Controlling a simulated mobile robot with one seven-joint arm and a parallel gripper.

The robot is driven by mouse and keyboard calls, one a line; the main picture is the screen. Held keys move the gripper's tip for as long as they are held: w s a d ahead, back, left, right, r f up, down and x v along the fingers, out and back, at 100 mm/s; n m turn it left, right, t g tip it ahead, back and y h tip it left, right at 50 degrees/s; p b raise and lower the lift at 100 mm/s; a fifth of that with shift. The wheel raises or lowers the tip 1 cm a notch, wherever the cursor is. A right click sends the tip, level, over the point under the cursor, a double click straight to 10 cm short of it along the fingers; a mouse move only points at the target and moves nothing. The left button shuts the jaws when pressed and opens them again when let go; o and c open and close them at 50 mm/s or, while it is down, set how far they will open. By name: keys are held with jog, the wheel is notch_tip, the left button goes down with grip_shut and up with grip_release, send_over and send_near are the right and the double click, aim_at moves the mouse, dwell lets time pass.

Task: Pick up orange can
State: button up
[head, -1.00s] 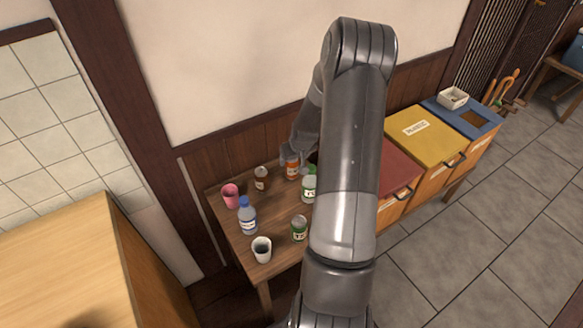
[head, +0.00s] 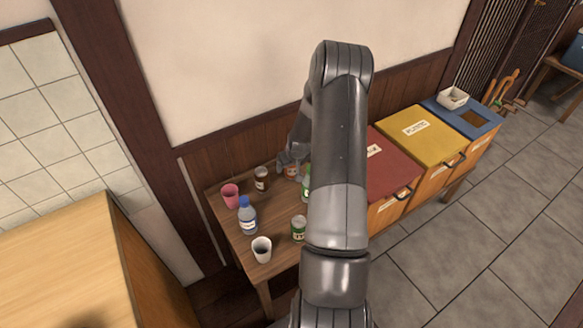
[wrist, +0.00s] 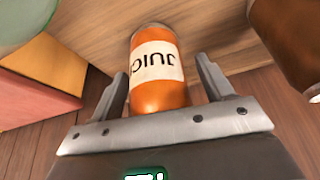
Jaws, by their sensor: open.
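The orange can (wrist: 160,95) with a white juice label is in the middle of the wrist view, between the two fingers of my gripper (wrist: 161,77). My gripper is open, with one finger on each side of the can. I cannot tell whether either finger touches it. In the head view the orange can (head: 291,174) stands at the back of the small wooden table (head: 278,212), partly covered by my gripper (head: 292,164).
A dark brown can (head: 261,179) stands left of the orange can, and a green bottle (head: 306,188) close to its right. A pink cup (head: 230,195), blue-capped bottle (head: 248,217), white cup (head: 261,250) and green can (head: 299,229) stand nearer. Bins (head: 420,130) line the right.

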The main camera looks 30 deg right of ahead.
jog(key=shift+c, duration=0.4)
jog(key=c, duration=1)
jog(key=shift+o, duration=0.2)
jog(key=shift+r, duration=0.1)
